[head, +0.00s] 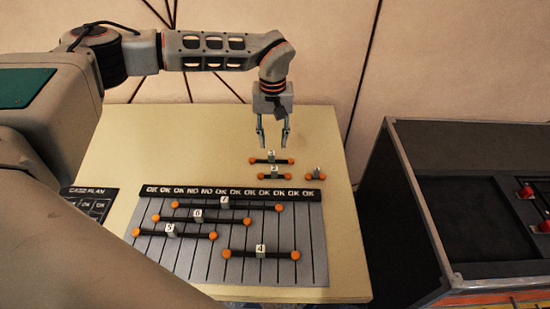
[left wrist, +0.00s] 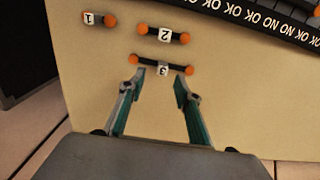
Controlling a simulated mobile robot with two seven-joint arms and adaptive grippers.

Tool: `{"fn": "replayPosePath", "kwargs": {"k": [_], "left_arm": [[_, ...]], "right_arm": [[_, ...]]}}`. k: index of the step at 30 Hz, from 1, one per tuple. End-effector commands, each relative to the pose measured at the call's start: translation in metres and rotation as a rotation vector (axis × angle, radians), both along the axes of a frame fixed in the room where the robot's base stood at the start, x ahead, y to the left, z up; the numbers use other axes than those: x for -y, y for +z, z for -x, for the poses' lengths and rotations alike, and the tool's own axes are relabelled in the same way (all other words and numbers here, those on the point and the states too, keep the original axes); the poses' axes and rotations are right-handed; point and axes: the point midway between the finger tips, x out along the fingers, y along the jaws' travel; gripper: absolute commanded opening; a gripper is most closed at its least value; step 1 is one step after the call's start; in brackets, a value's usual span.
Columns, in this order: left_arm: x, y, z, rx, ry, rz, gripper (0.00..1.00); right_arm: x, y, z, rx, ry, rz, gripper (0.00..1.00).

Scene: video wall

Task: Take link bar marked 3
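The link bar marked 3 (head: 258,161) is a short dark bar with orange ball ends and a white numbered cube at its middle. It lies on the pale table, the farthest of three loose bars. It also shows in the left wrist view (left wrist: 148,63), just beyond the fingertips. My left gripper (head: 273,140) points down above the table, close to bar 3, open and empty. In the left wrist view its two fingers (left wrist: 160,82) are spread, with the bar's cube lying roughly between their directions. My right gripper is not in view.
Bar 2 (left wrist: 175,38) lies close beside bar 3, and the shorter bar 1 (left wrist: 98,19) is off to one side. A grey lined board (head: 190,265) with an OK/NO strip holds bars 4, 5, 6 and 7. A dark case (head: 440,210) stands at right.

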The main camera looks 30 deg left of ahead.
Motion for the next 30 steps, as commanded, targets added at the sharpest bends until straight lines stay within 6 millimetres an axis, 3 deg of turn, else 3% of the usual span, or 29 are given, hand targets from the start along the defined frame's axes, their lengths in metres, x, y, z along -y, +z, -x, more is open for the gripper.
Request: {"fn": "replayPosePath", "kwargs": {"k": [12, 23, 27, 30], "left_arm": [[-0.003, -0.053, 0.005, -0.002, 0.000, 0.002, 0.33], [-0.003, -0.061, 0.004, 0.001, 0.000, 0.003, 0.33], [-0.003, -0.061, 0.004, 0.001, 0.000, 0.003, 0.00], [-0.003, -0.061, 0.004, 0.001, 0.000, 0.003, 0.00]], "right_arm": [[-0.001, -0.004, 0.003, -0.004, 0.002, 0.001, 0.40], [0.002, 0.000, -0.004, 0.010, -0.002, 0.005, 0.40], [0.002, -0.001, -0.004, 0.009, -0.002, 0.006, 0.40], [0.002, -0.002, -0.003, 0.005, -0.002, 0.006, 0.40]]}}
